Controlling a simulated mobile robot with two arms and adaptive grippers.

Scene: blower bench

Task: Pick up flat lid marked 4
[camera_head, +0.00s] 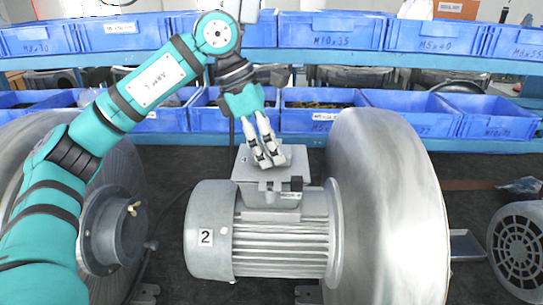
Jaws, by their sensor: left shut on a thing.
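The flat lid (296,172) is a grey metal plate at the top of the motor's terminal box, in the middle of the head view. A small mark shows on its left part, too small to read for certain. My left gripper (268,163) comes down over the lid from above, with its white-tipped fingers shut on it. The fingers cover part of the lid. Whether the lid still touches the box (270,200) cannot be told. My right gripper is not in view.
The silver blower motor (262,245) carries a label 2 and joins a large round housing (385,215) on the right. Another blower (113,228) stands at the left. Blue bins (410,115) line the shelves behind. A fan cover (520,250) lies at the right edge.

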